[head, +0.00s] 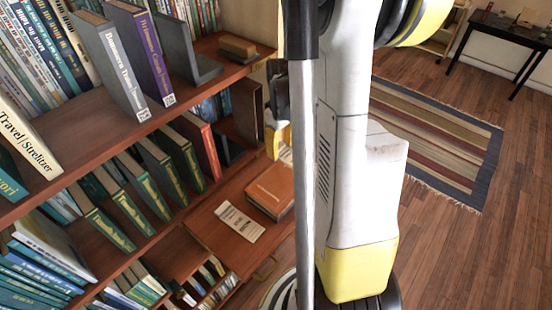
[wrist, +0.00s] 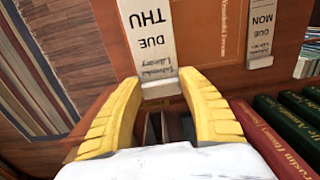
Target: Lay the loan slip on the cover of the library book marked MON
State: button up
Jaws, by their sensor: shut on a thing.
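My gripper (wrist: 160,82) is shut on the near end of a white slip (wrist: 152,40) printed "DUE THU", upside down in the wrist view. An orange-brown book (wrist: 208,32) lies flat beyond and beside the held slip; it also shows in the head view (head: 271,188). Whether the slip touches the cover, I cannot tell. Another white slip (wrist: 261,30), printed "DUE MON", lies beside the book; it also shows in the head view (head: 240,222). I read no MON on the book's cover itself. In the head view my arm hides most of the gripper.
The flat book and the MON slip lie on a low wooden shelf (head: 205,225). Upright green books (head: 162,171) and a red book (head: 203,146) stand close by. A striped rug (head: 435,150) lies on the open floor at right. A dark table (head: 505,30) stands far back.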

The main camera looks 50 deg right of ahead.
aim_at(276, 162)
jog(key=shift+w+a+f, duration=0.4)
jog(key=shift+w+f, duration=0.1)
jog(key=shift+w, duration=0.05)
jog(key=shift+f, duration=1.9)
jog(key=shift+b, duration=0.3)
jog(key=shift+f, duration=0.2)
jog(key=o, duration=0.7)
jog(key=shift+o, duration=0.2)
jog(key=shift+r, duration=0.1)
